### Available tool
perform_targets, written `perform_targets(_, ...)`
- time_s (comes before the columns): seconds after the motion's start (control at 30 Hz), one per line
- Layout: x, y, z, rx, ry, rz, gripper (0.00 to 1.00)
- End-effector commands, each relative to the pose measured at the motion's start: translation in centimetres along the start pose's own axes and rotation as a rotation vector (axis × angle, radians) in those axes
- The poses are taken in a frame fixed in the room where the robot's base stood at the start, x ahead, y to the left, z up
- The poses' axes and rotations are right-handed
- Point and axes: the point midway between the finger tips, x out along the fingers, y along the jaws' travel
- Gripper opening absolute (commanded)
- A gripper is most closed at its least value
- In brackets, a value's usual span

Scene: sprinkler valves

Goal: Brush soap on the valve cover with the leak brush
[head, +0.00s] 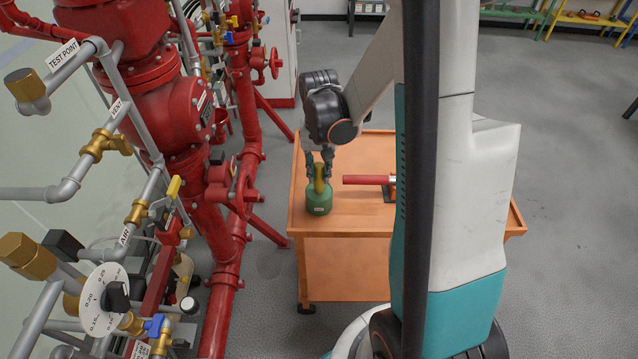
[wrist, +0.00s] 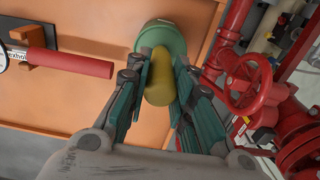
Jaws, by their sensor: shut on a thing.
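A green soap pot (head: 319,203) with a small label stands on the orange cart near its left edge. A yellow handle (head: 319,181), apparently the leak brush's, rises upright from it; its bristles are hidden in the pot. My gripper (head: 320,168) is above the pot with its fingers shut around the handle. In the wrist view the yellow handle (wrist: 157,78) lies between the dark green fingers, with the green pot (wrist: 161,36) beyond. A red valve body with a round bolted cover (head: 184,108) stands at left; I take this to be the valve cover.
The orange cart (head: 345,222) also bears a red-handled tool (head: 365,180) in a dark holder, right of the pot. Red pipes, a red handwheel (wrist: 250,85), brass valves and a dial (head: 100,300) crowd the left. Grey floor (head: 560,130) is open at right.

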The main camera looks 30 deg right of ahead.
Motion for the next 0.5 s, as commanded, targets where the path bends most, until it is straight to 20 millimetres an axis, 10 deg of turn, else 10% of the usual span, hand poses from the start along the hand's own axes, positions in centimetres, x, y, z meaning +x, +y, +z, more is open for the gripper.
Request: perform_targets(0.5,-2.6,0.0,0.0,0.0,0.0,0.0,0.0)
